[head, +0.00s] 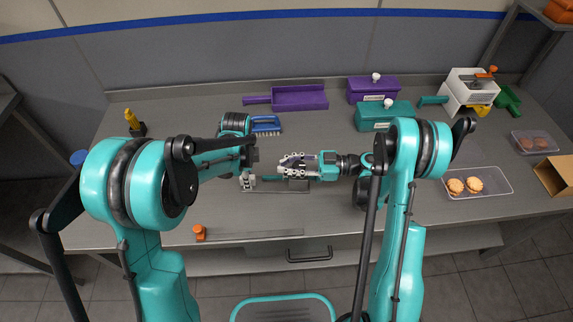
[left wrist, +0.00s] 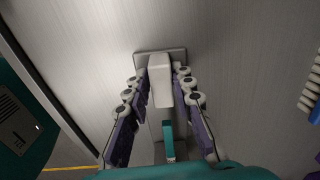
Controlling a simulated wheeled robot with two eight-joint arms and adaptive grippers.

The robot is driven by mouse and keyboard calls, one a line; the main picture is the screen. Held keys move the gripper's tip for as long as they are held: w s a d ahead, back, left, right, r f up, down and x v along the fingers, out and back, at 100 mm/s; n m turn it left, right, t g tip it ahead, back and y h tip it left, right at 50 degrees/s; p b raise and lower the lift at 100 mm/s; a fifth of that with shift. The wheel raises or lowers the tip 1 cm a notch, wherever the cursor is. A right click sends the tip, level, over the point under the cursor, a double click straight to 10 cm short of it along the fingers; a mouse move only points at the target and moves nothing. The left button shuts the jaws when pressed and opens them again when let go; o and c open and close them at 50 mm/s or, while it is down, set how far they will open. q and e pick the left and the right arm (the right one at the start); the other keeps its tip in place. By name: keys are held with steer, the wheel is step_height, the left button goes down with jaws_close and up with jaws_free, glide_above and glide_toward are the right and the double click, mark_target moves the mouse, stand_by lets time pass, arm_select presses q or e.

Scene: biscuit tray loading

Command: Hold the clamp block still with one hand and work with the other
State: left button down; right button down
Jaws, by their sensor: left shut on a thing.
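The clamp block (left wrist: 160,85) is a pale grey upright block on a wider base in the left wrist view. My left gripper (left wrist: 160,100) has a finger on each side of it and is shut on it. A teal lever-like part (left wrist: 168,140) shows just below the block. In the head view my left gripper (head: 247,181) points down at the counter, mostly hiding the block. My right gripper (head: 284,165) lies almost level just to its right, fingers pointing left, above a grey strip (head: 275,190). Whether its fingers are apart is unclear.
At the back are a blue brush (head: 265,126), purple dustpan (head: 302,98), purple box (head: 374,87) and teal box (head: 384,114). A clear tray (head: 496,184) with biscuits lies right. An orange knob-like item (head: 199,232) stands near the front edge. The front-centre counter is mostly clear.

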steer(key=shift+s+f, duration=0.1)
steer(key=shift+f, duration=0.05)
steer(key=shift+s+n+g, duration=0.25)
steer(key=shift+n+g, duration=0.55)
steer(key=shift+g, duration=0.45)
steer(key=shift+s+n+g, duration=0.25)
steer(key=shift+n+g, duration=0.55)
steer(key=shift+g, duration=0.45)
steer(key=c, duration=1.1)
jaws_free()
steer(key=shift+o, duration=0.2)
step_height(320, 180, up, 10)
steer(key=shift+s, duration=0.15)
